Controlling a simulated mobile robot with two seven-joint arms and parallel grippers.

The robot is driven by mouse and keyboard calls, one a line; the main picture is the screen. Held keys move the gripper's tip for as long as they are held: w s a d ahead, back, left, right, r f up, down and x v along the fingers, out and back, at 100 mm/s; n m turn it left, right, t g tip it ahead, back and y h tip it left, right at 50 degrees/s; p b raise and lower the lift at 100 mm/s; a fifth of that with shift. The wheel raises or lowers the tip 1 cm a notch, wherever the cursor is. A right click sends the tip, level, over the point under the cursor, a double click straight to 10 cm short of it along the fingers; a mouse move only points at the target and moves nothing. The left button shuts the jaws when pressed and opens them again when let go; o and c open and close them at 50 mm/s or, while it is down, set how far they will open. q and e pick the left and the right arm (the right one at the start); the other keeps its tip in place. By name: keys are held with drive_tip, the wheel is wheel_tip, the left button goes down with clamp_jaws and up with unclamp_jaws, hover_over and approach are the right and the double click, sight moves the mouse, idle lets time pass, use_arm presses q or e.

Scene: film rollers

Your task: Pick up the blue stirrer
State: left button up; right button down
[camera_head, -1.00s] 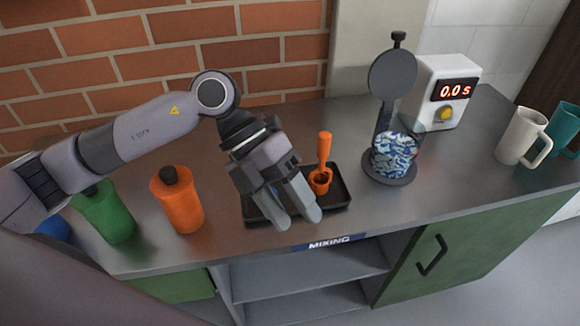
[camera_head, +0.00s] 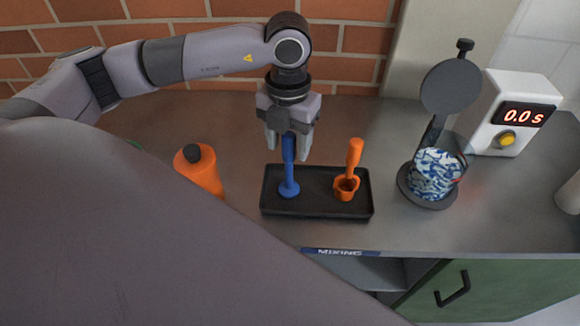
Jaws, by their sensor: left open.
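The blue stirrer (camera_head: 289,180) stands upright in the left half of a black tray (camera_head: 320,211), its wide foot down and its handle up. My left gripper (camera_head: 289,148) is over the stirrer, pointing down, with its fingers open on either side of the upper handle. My right gripper is not in view.
An orange stirrer or scoop (camera_head: 352,168) stands in the tray's right half, close to the blue one. An orange bottle (camera_head: 199,170) is at left. A dark stand with a blue-white patterned piece (camera_head: 435,175) and a timer (camera_head: 512,115) are at right. The bench's front carries a MIXING label (camera_head: 340,252).

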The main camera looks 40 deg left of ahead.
use_arm(q)
drive_tip(key=shift+f, duration=0.95)
clamp_jaws()
drive_tip(key=shift+r, duration=0.1)
